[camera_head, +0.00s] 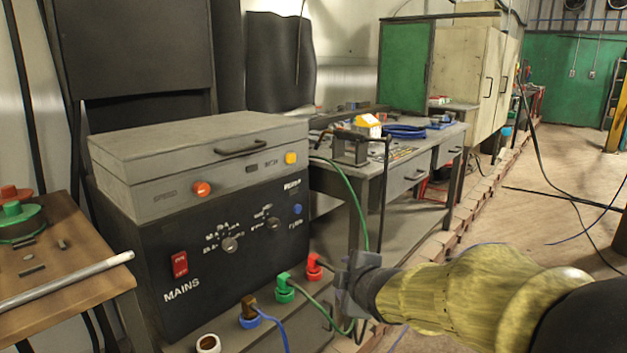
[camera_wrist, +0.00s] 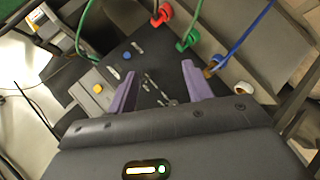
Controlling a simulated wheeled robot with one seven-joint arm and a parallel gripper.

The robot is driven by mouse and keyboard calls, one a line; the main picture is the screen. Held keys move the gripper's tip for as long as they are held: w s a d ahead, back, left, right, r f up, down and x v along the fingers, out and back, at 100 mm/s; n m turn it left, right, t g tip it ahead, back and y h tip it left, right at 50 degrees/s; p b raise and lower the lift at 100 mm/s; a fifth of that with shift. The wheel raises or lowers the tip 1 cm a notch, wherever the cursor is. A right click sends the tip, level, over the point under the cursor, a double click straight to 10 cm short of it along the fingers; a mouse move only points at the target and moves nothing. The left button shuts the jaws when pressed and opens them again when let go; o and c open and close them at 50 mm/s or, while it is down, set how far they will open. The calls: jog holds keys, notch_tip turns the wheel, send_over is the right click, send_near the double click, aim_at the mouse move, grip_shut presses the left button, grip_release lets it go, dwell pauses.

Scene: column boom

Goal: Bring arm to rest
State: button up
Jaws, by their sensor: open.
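My gripper (camera_head: 357,284) is at the end of my yellow arm, just right of the black control machine (camera_head: 215,260) in the head view. In the wrist view my gripper (camera_wrist: 160,78) shows two purple fingers spread apart with nothing between them. Beyond the fingers lies the machine's dark front panel (camera_wrist: 147,65). A red plug (camera_head: 315,266), a green plug (camera_head: 284,288) and a brown plug (camera_head: 249,308) on a blue socket stand in a row along the machine's lower ledge. My gripper appears apart from them. My arm's base end runs out at the lower right.
An open pale socket (camera_head: 208,344) ends the row. A green cable (camera_head: 362,215) and a blue cable (camera_head: 280,332) hang near my gripper. A workbench (camera_head: 400,160) with tools stands behind. A wooden table (camera_head: 70,250) with a metal rod is at left. The floor at right is mostly open.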

jog(key=s+d+f+m+g+h+p, duration=0.2)
jog(key=s+d+f+m+g, duration=0.35)
jog(key=s+m, duration=0.4)
jog(key=s+d+f+m+g+h+p, duration=0.15)
jog(key=s+d+f+m+g, duration=0.25)
jog(key=s+f+m, duration=0.5)
notch_tip(320, 180, up, 40)
jog(key=n+p, duration=0.1)
jog(key=p, duration=3.7)
jog(key=shift+s, duration=0.15)
jog(key=shift+a+n+t, duration=0.1)
jog(key=shift+n+t, duration=0.15)
jog(key=shift+c, duration=0.3)
